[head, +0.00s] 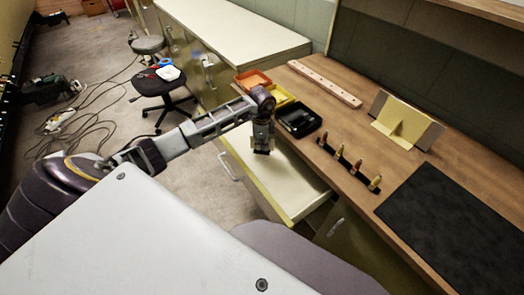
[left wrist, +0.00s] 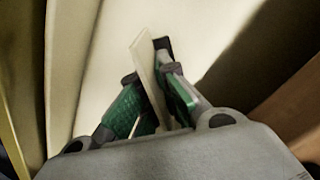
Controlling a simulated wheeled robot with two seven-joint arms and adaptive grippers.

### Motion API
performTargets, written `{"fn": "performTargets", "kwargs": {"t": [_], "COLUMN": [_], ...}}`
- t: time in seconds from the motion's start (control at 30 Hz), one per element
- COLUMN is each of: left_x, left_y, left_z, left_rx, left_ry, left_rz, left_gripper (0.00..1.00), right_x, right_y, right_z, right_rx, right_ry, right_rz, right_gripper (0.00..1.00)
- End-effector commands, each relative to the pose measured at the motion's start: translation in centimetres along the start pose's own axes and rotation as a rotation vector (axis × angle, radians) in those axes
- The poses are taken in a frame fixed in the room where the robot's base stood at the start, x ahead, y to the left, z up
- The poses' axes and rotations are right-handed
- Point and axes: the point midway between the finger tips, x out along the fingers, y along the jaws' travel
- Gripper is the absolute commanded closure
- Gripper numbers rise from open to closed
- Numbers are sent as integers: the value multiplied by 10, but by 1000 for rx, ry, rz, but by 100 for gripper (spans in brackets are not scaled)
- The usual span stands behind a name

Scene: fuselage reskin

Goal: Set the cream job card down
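My left gripper (head: 262,149) points down over the open drawer (head: 295,186) below the wooden bench. In the left wrist view the gripper (left wrist: 152,80) has its two green-padded fingers close together on either side of a thin cream job card (left wrist: 147,62). The card is seen nearly edge-on and sticks out past the fingertips, over the pale drawer floor. Whether its far edge touches the floor I cannot tell. In the head view the card is too small or hidden to make out. My right gripper is not in view.
On the bench stand a black bin (head: 299,120), an orange bin (head: 253,80), a drilled strip (head: 325,83), a row of small fittings (head: 348,168), a yellow bracket (head: 403,121) and a dark mat (head: 450,228). The visible drawer floor is bare. A stool (head: 163,82) stands behind.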

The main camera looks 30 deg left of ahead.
Motion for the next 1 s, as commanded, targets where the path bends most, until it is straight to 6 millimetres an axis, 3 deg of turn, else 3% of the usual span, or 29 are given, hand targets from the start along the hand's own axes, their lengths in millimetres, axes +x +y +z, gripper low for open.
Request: {"fn": "performTargets", "kwargs": {"t": [0.17, 0.5, 1.0], "left_x": [4, 35, 40], "left_y": [0, 0, 0], "left_z": [0, 0, 0], "left_rx": [0, -1, 0], "left_ry": [0, 0, 0], "left_rz": [1, 0, 0], "left_gripper": [100, 100, 100], "right_x": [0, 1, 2], "right_y": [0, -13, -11], "right_z": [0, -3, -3], "right_rx": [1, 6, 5], "right_ry": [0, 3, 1], "right_rz": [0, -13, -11], "right_gripper": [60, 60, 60]}}
